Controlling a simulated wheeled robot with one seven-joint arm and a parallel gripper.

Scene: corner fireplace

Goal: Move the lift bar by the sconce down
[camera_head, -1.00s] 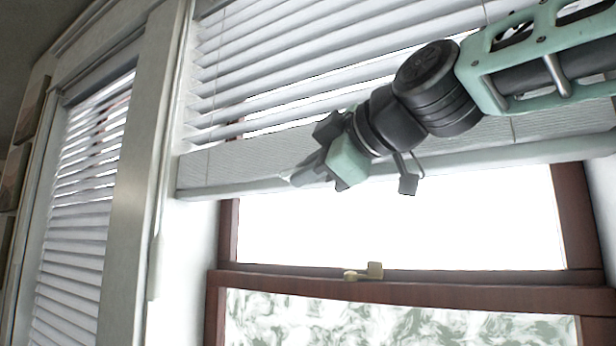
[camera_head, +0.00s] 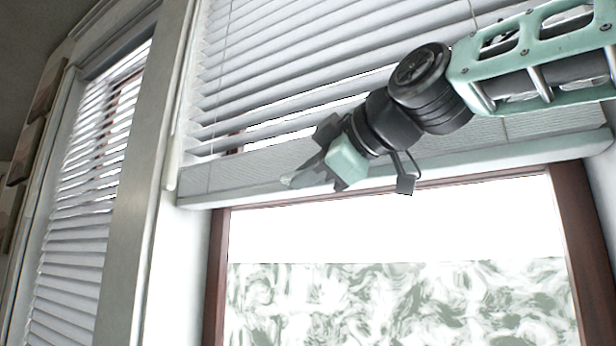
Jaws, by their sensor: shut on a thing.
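The lift bar (camera_head: 235,185) is the pale rail along the bottom of a white slatted blind (camera_head: 290,65). It spans the window and tilts slightly up to the right in the head view. My gripper (camera_head: 300,177) reaches in from the right and is shut on the lower edge of the bar, left of its middle. My fingertips hide the exact contact. The sconce is not in view.
Below the bar is a window pane (camera_head: 400,305) in a red-brown frame (camera_head: 580,255). A wide white post (camera_head: 140,190) separates it from a second blind (camera_head: 85,210) on the left. Framed pictures (camera_head: 35,125) hang at far left.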

